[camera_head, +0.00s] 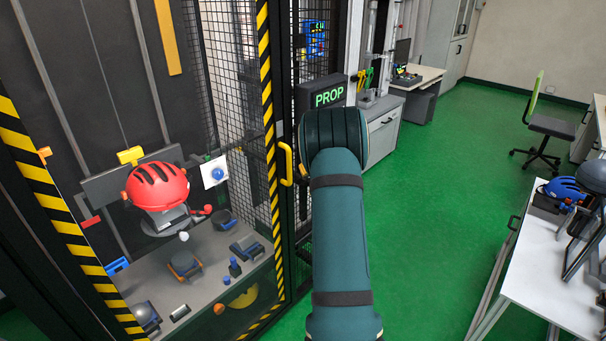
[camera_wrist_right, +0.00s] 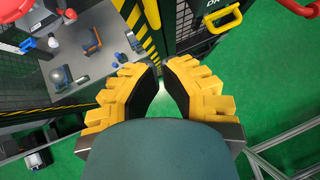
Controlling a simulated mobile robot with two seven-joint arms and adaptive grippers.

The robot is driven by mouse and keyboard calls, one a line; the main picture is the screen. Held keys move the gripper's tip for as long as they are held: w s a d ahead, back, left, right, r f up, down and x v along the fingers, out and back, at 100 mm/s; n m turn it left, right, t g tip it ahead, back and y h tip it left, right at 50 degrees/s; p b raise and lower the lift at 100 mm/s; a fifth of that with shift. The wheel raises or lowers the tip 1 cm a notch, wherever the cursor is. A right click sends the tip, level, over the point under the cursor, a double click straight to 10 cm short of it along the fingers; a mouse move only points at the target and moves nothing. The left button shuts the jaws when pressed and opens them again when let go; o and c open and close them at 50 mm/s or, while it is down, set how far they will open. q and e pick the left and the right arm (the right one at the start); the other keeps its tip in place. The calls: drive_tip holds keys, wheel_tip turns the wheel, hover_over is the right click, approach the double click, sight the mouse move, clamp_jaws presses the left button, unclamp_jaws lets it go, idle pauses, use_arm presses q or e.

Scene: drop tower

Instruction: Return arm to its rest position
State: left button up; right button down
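My right arm (camera_head: 338,240) rises from the bottom middle of the head view and reaches toward the drop tower's door. Its gripper is hidden behind the arm there. In the right wrist view my right gripper (camera_wrist_right: 161,72) has yellow fingers with dark pads. A narrow gap with green floor shows between the fingers, and nothing is held. The yellow door handle (camera_head: 286,164) is just left of the arm in the head view; in the right wrist view it (camera_wrist_right: 222,19) lies beyond the fingers, apart from them. My left gripper is not in view.
The drop tower holds a red helmet (camera_head: 157,186) above several loose parts. Its striped post (camera_head: 267,130) stands close left of my arm. A white table (camera_head: 545,285) with a blue helmet (camera_head: 566,189) is at right. Green floor (camera_head: 440,200) lies clear between.

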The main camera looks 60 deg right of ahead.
drive_tip(key=shift+s+a+r, duration=0.15)
drive_tip(key=shift+s+r, duration=0.1)
drive_tip(key=shift+r, duration=0.1)
